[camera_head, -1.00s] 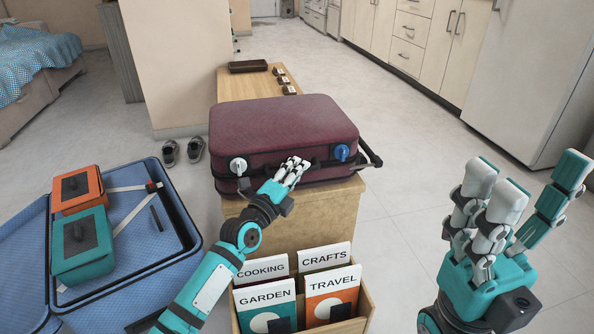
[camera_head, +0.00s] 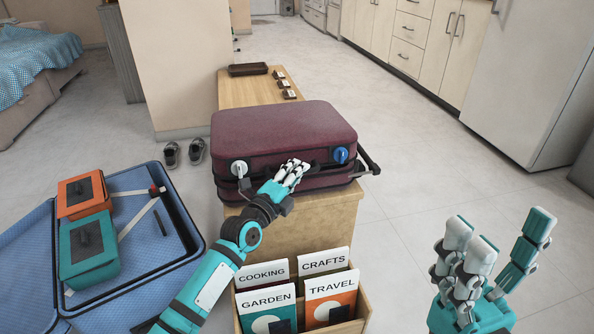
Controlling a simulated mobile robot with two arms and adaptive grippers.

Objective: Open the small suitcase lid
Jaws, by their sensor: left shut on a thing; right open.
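The small suitcase (camera_head: 275,128) is dark red and lies flat on a wooden bench (camera_head: 305,228), its lid down. A white round latch (camera_head: 239,169) is on the left of its front face and a blue one (camera_head: 340,155) on the right. My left gripper (camera_head: 292,172) is at the middle of the front face, shut on what looks like the suitcase's front edge or handle; its fingers hide the exact contact. My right gripper (camera_head: 490,255) is open and empty, at the lower right, well apart from the suitcase.
A wooden box of labelled cards (camera_head: 360,310) stands in front of the bench. An open blue suitcase (camera_head: 190,238) with an orange box (camera_head: 84,194) and a teal box (camera_head: 88,248) lies at the left. Shoes (camera_head: 196,151) are on the floor behind. The floor at right is clear.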

